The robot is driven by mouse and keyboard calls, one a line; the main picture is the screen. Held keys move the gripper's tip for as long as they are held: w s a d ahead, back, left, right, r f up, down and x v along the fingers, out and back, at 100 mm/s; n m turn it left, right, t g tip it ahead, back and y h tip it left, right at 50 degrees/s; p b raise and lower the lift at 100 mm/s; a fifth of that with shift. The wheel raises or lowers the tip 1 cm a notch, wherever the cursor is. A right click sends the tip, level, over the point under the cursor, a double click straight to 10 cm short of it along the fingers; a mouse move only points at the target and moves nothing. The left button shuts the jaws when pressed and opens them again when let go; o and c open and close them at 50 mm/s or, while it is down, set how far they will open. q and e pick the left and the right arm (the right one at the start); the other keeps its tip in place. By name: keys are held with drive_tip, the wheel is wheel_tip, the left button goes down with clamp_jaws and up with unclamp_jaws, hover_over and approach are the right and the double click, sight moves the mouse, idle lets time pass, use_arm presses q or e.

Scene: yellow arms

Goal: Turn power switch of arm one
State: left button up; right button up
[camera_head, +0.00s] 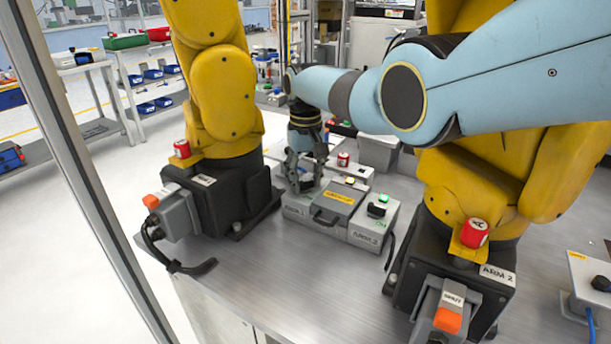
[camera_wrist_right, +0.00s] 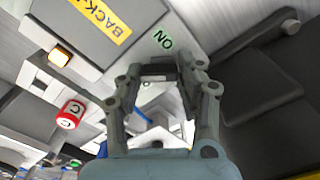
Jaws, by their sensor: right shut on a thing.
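The arm one control box (camera_head: 298,207) is a grey box at the left end of a grey console on the metal table. My right gripper (camera_head: 302,185) reaches down onto it from above. In the right wrist view the gripper (camera_wrist_right: 160,72) has its fingertips drawn together just below the green ON label (camera_wrist_right: 162,39). It is shut on the power switch, which the fingers hide. The arm two box (camera_head: 372,222) at the console's right end shows its black switch (camera_head: 377,210) and a green lamp (camera_head: 384,198). My left gripper is not in view.
A yellow robot arm (camera_head: 222,95) on a black base stands left of the console. A second one (camera_head: 480,190) stands to the right. A grey lidded box (camera_head: 338,197) sits mid-console. A red-capped button (camera_head: 343,159) stands behind. The table front (camera_head: 280,265) is clear.

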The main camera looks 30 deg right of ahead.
sight(305, 180)
drive_tip(key=n, duration=0.4)
drive_tip(key=shift+w+r+n, duration=0.1)
drive_tip(key=shift+n, duration=1.6)
drive_tip(key=o, duration=0.9)
wheel_tip(305, 180, up, 12)
drive_tip(key=shift+f, duration=0.1)
